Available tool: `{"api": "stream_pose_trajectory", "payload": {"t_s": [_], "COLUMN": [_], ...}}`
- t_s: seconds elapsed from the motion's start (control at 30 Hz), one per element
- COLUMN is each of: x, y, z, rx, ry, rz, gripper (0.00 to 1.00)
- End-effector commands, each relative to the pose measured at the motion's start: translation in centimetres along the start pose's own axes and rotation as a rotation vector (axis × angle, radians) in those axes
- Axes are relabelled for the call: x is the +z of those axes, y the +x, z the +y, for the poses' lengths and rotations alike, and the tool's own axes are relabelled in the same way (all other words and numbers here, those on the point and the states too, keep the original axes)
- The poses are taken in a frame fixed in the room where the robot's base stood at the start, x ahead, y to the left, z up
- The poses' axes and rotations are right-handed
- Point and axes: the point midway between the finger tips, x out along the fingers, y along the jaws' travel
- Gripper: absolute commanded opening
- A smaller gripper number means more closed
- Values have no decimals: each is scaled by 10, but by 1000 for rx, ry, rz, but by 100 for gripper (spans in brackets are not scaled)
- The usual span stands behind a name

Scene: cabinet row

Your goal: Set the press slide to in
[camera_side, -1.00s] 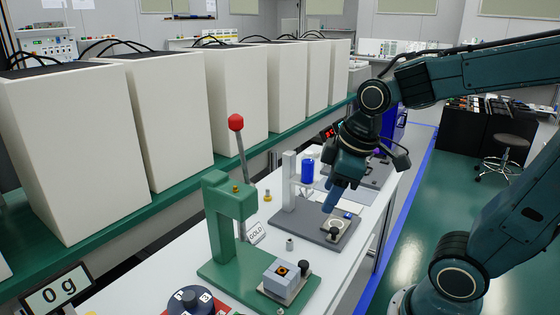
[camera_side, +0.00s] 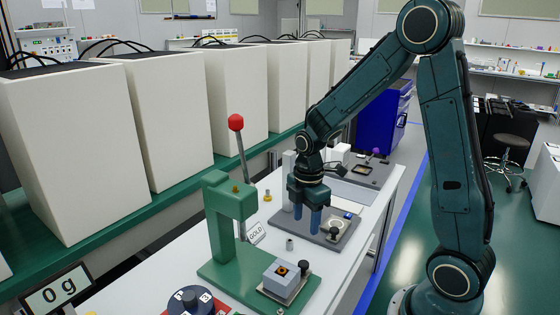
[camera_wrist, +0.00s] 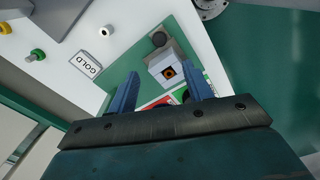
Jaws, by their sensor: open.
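The press (camera_side: 222,215) is a green C-frame on a green base, with a raised lever ending in a red knob (camera_side: 236,122). Its slide (camera_side: 280,281) is a grey block with a dark and orange square socket on top and a black knob (camera_side: 304,267) beside it. The block stands on the base in front of the frame. In the wrist view the slide (camera_wrist: 165,69) and its black knob (camera_wrist: 158,39) show between and beyond the fingers. My gripper (camera_side: 307,222) is open and empty, fingers down, beyond the press and apart from the slide. Red and green labels (camera_wrist: 168,98) are partly hidden.
A dark dial (camera_side: 190,301) and a 0 g display (camera_side: 57,289) are at the front.

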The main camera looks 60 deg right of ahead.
Motion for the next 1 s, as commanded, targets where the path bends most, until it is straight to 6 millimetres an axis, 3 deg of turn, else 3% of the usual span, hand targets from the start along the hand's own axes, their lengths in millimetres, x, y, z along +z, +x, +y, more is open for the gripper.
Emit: {"api": "stream_pose_trajectory", "payload": {"t_s": [0.57, 1.0], "x": [1, 2], "y": [17, 67], "z": [2, 1], "rx": [-11, -13], "ry": [-24, -24], "rz": [-2, -2], "gripper": [50, 50]}}
